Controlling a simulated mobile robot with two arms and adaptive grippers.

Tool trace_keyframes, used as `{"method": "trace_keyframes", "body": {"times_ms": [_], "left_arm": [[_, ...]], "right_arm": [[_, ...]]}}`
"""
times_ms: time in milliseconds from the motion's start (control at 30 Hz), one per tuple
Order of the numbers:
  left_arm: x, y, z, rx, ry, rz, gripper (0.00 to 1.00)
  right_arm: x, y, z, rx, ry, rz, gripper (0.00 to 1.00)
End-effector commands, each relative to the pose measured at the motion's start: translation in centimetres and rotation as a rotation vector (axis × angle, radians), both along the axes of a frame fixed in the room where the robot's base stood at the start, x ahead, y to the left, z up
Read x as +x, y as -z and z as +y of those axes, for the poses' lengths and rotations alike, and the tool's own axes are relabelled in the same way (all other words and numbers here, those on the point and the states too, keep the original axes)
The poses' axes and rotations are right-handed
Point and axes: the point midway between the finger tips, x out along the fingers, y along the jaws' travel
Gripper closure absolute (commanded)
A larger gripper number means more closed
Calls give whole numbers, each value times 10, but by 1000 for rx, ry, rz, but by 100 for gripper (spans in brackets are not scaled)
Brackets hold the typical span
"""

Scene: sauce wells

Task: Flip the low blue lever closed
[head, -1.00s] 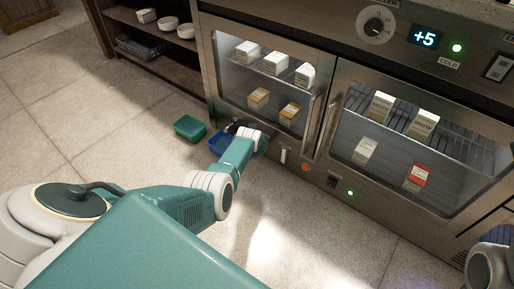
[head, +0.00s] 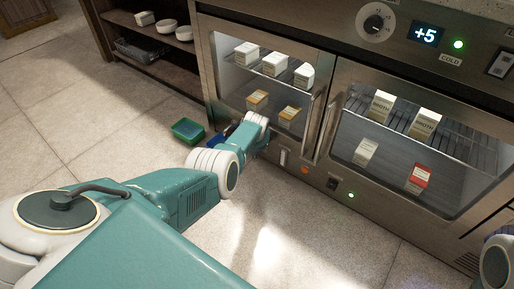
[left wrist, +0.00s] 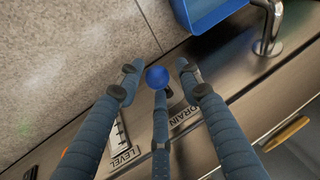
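The low blue lever shows in the left wrist view as a round blue knob (left wrist: 157,77) beside a plate marked DRAIN (left wrist: 186,116), low on the steel cabinet front. My left gripper (left wrist: 158,70) is open, its fingers spread to both sides of the knob and one behind it in the picture. I cannot tell whether any finger touches the knob. In the head view my left arm hides the lever and most of the gripper. My right gripper is out of view; only part of my right arm shows at the lower right edge.
A blue bin (left wrist: 205,10) lies under a metal spout (left wrist: 270,28). A green bin (head: 187,130) stands beside it on the floor. A LEVEL gauge (left wrist: 122,152) sits beside the lever. The floor in front is clear.

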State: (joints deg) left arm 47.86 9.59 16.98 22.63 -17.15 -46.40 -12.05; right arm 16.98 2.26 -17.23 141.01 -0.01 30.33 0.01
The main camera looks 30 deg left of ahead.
Motion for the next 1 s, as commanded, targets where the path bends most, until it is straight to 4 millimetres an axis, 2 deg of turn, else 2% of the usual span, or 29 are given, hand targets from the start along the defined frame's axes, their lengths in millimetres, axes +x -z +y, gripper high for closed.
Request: {"method": "trace_keyframes", "body": {"times_ms": [567, 833, 1000], "left_arm": [[2, -8, -2, 2, 0, -11, 58], [-8, -29, -8, 0, -1, -14, 58], [-18, -52, -12, 2, -1, -13, 58]], "right_arm": [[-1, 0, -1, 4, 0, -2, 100], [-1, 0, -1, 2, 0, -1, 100], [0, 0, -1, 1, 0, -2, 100]]}}
